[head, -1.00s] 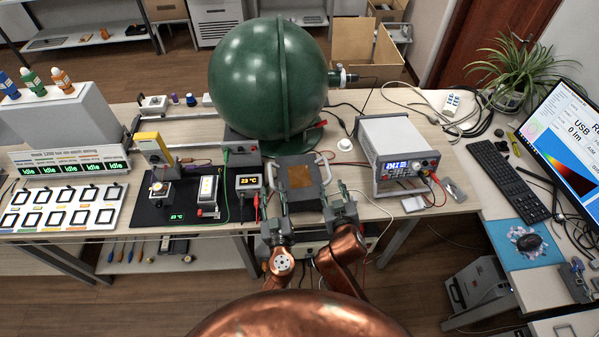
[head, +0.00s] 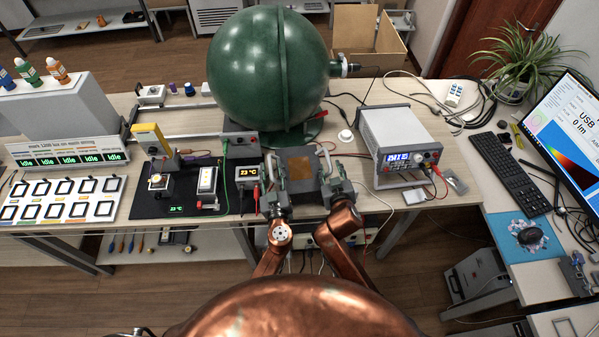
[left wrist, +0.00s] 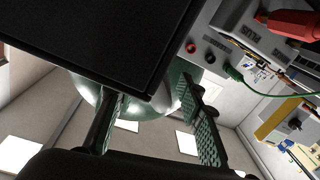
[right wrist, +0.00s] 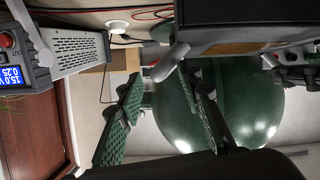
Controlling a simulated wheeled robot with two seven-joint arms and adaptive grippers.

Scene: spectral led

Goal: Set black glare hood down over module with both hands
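The black glare hood (head: 301,184) is a dark box with a copper-brown patch on top, at the table's front edge, below the green sphere. Pale handles stand at its sides. My left gripper (head: 271,190) is at its left side and my right gripper (head: 334,172) at its right side. In the left wrist view the left fingers (left wrist: 155,105) are apart beside the hood (left wrist: 85,35). In the right wrist view the right fingers (right wrist: 165,85) are apart, with the handle (right wrist: 173,60) near their tips. I cannot make out with certainty which thing is the module.
A green sphere (head: 262,70) stands behind the hood. A power supply (head: 398,143) is to the right. A black mat (head: 187,203) with small devices and a 23 °C display box (head: 247,175) are close on the left. Cables run on both sides.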

